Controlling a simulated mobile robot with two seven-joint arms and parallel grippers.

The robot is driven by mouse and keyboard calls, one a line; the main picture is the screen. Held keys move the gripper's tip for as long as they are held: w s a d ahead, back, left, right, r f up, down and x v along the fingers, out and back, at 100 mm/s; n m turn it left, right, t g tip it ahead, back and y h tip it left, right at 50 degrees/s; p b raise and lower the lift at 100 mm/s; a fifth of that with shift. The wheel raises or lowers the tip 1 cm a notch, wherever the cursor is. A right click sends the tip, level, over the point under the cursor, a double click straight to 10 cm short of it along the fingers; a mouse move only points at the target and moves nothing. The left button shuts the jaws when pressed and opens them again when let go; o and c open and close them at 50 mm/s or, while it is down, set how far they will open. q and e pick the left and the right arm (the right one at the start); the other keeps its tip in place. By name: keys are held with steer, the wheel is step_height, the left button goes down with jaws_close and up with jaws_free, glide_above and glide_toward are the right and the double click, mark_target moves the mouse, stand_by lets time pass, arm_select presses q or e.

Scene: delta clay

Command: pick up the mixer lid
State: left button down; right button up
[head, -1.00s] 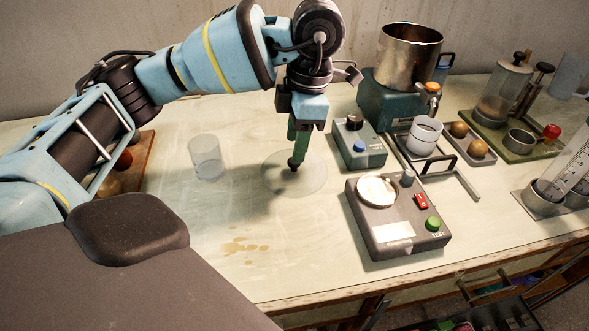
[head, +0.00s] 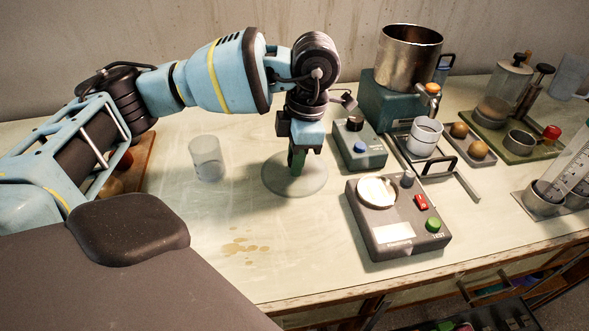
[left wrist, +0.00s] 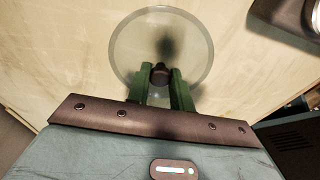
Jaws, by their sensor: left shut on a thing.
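The mixer lid (head: 312,184) is a clear round disc with a dark knob at its centre. It lies at or very near the table top in the middle of the bench; I cannot tell whether it touches. In the left wrist view the lid (left wrist: 135,47) shows beyond the fingers, with its knob (left wrist: 160,75) between them. My left gripper (head: 297,168) points straight down over the lid, its green fingers shut on the knob. The fingers (left wrist: 161,80) hide the knob in the head view. My right gripper is not in view.
A clear empty cup (head: 206,158) stands left of the lid. A grey device (head: 398,235) with buttons and a smaller box (head: 361,150) stand to the right. A steel pot (head: 408,55) stands on a base behind. The front left table is clear, with brown stains.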

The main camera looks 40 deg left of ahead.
arm_select(q)
step_height(320, 180, up, 10)
steer(key=p, duration=0.1)
stand_by(0.5)
